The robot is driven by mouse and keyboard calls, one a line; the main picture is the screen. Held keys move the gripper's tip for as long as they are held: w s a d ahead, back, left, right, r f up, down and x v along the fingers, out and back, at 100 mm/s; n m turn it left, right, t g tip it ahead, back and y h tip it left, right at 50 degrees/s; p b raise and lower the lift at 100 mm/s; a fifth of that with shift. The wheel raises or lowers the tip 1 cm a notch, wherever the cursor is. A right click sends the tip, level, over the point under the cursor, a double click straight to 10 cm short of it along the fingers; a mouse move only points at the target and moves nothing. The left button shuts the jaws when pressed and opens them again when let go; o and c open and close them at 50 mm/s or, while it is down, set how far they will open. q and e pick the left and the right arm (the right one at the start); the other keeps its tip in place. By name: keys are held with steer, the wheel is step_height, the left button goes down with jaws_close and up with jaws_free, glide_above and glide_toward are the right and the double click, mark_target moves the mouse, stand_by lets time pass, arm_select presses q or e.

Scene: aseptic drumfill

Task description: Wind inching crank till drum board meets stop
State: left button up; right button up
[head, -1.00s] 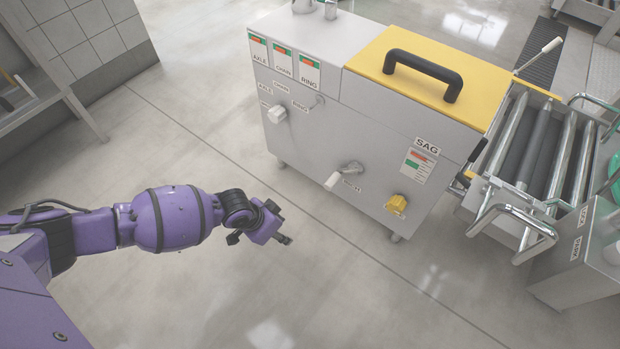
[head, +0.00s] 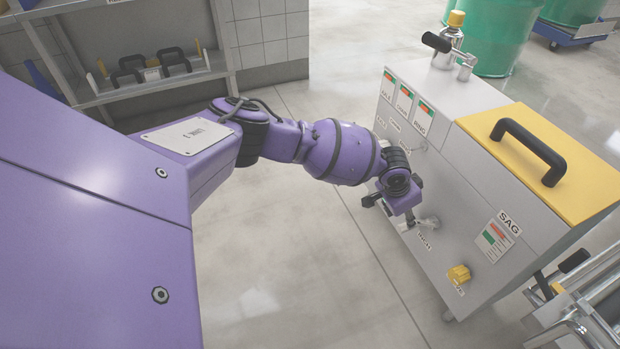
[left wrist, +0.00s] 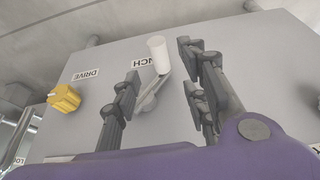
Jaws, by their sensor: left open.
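The inching crank is a small metal arm with a white grip (left wrist: 157,54) on the grey cabinet front, beside the label INCH; in the head view the crank (head: 426,223) shows just right of my left gripper. My left gripper (head: 392,212) is open and close to the cabinet front. In the left wrist view its fingers (left wrist: 160,72) are spread, with the white grip in the gap between them in the picture. I cannot tell whether the grip is within finger depth; no finger is seen closed on it. I cannot identify the drum board or its stop. My right gripper is not in view.
The grey cabinet (head: 450,240) has a yellow lid (head: 575,190) with a black handle. A yellow knob (head: 459,274) sits near the crank, by the DRIVE label (left wrist: 87,75). A shelf (head: 150,85) stands behind, green drums (head: 505,40) at the back. The floor between is clear.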

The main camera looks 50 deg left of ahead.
mark_target(405, 225)
arm_select(q)
steer(key=b+x, duration=0.3)
steer(key=x, duration=0.3)
steer(key=shift+w+f, duration=0.3)
steer(key=shift+f, duration=0.1)
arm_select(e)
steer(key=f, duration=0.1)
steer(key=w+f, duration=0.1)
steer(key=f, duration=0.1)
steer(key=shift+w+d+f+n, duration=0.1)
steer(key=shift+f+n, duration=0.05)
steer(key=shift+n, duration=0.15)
arm_select(q)
steer(key=shift+c, duration=1)
jaws_close()
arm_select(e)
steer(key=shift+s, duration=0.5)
arm_select(q)
steer(key=shift+s, duration=0.1)
